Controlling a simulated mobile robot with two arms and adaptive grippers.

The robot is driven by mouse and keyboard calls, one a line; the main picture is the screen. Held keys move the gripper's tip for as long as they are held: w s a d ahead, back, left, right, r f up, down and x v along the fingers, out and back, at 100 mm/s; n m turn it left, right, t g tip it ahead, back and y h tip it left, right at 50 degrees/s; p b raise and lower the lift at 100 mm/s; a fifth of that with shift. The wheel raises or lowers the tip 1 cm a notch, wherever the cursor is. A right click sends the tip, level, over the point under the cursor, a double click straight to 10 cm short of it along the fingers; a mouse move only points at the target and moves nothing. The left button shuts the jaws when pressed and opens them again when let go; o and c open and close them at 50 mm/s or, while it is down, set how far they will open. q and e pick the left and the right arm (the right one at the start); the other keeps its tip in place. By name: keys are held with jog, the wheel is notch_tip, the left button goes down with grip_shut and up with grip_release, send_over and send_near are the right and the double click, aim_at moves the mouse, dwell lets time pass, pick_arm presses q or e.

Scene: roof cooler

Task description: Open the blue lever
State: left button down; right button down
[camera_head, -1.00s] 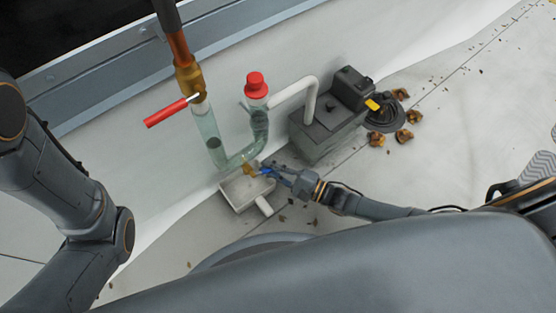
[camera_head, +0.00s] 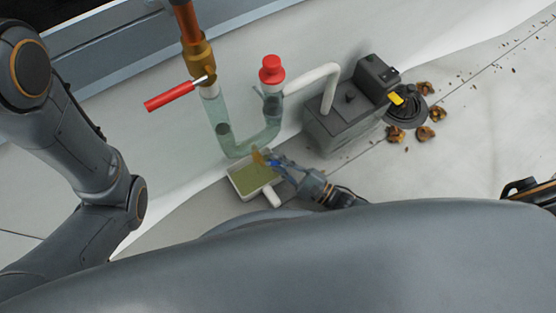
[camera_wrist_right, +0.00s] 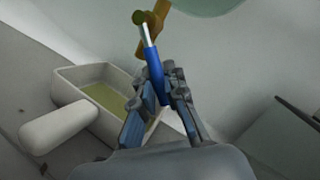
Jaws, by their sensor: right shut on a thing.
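The blue lever (camera_wrist_right: 153,62) shows in the right wrist view, with a bare metal stem joining it to a brass valve (camera_wrist_right: 152,22). In the head view the brass valve (camera_head: 259,158) sits under the clear U-shaped pipe (camera_head: 237,145), and the lever (camera_head: 272,162) is mostly hidden by my fingers. My right gripper (camera_head: 279,163) is shut on the blue lever; its fingers (camera_wrist_right: 162,88) lie on both sides of the handle. A white tray (camera_head: 241,190) beneath the valve holds yellow-green liquid. My left arm is at the left, but its gripper is out of view.
A red lever (camera_head: 169,97) sticks out from the copper and brass pipe above. A red cap (camera_head: 271,70) tops the clear pipe. A grey pump box (camera_head: 335,125) stands to the right, near a round drain (camera_head: 405,107) with several brown leaf clumps.

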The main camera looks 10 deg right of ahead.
jog(key=c, duration=1.4)
grip_release()
jog(key=shift+o, duration=0.2)
jog(key=shift+s+d, duration=0.1)
jog(key=v, duration=1.1)
jog(key=shift+s+d+f, duration=0.1)
jog(key=shift+s+d, duration=0.15)
jog(key=shift+s, duration=0.05)
